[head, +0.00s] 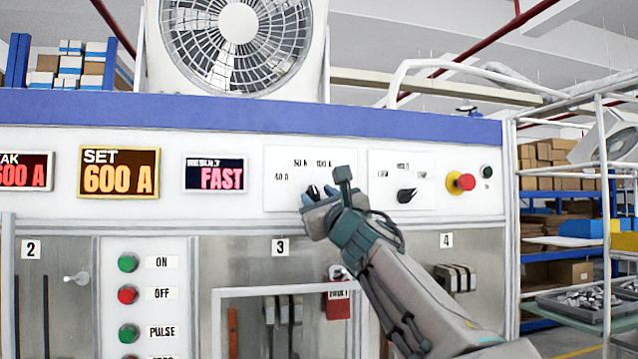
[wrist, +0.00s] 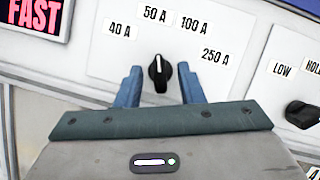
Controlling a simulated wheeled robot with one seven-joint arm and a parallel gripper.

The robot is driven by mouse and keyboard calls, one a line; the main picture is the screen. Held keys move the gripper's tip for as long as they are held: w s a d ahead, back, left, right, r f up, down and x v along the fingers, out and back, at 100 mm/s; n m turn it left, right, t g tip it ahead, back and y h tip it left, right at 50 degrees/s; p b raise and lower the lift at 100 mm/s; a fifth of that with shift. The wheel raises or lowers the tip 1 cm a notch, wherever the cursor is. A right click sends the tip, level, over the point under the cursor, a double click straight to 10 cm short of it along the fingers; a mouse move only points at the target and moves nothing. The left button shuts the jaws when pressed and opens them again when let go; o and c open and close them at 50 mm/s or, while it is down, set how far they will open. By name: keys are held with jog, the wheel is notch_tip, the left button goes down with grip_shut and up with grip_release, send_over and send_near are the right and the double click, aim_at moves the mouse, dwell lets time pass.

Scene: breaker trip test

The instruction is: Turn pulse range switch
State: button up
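The pulse range switch (wrist: 159,76) is a black rotary knob on a white panel (wrist: 100,55), with labels 40 A, 50 A, 100 A and 250 A in an arc above it. Its white mark points up, roughly at the 50 A label. My gripper (wrist: 159,88) is open, with one blue finger on each side of the knob. A gap shows between each finger and the knob. In the head view my gripper (head: 319,197) is in front of the range panel (head: 283,160) and mostly hides the knob. Finger depth relative to the knob is unclear.
To the right are another black selector knob (head: 406,194) with LOW and HOLD labels, and a red emergency button (head: 461,182). A display (head: 215,175) reading FAST is at left. ON, OFF and PULSE buttons (head: 128,295) are lower left. A fan (head: 236,45) stands on top.

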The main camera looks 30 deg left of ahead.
jog(key=shift+w+a+r, duration=0.15)
jog(key=shift+w+a, duration=0.2)
jog(key=shift+a, duration=0.05)
grip_shut()
